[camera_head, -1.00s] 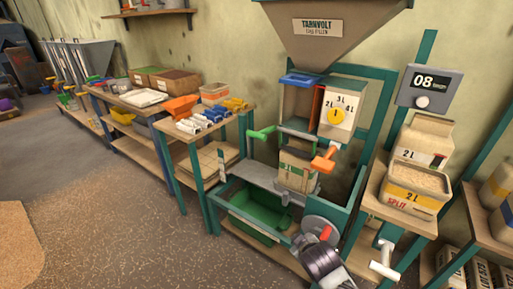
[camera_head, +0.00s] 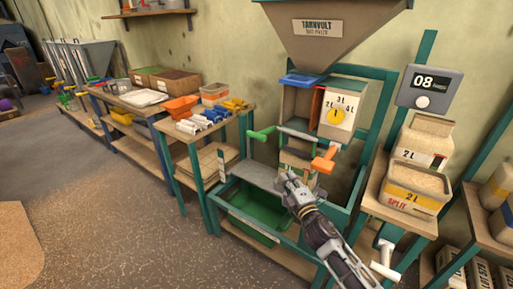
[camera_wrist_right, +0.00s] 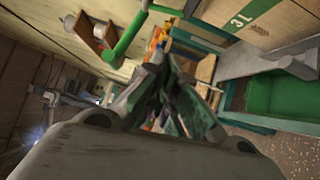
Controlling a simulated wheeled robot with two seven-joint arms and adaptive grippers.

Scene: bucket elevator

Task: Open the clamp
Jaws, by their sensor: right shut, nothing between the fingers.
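The clamp has a green handle (camera_head: 263,133) on the left, a dark bar (camera_head: 296,135) across the middle and an orange handle (camera_head: 323,161) on the right. It sits across the top of a tan paper bag (camera_head: 293,157) under the filling machine's spout. My right gripper (camera_head: 288,177) is shut and empty, in front of the bag and below the clamp bar, covering the bag's lower part. In the right wrist view the shut fingers (camera_wrist_right: 165,92) point ahead, with a green handle (camera_wrist_right: 128,35) above left and the bag (camera_wrist_right: 255,18) upper right. My left gripper is out of view.
A green bin (camera_head: 255,210) lies below. A table with coloured tools (camera_head: 205,118) stands left; filled containers (camera_head: 416,185) stand right. Floor is clear at left.

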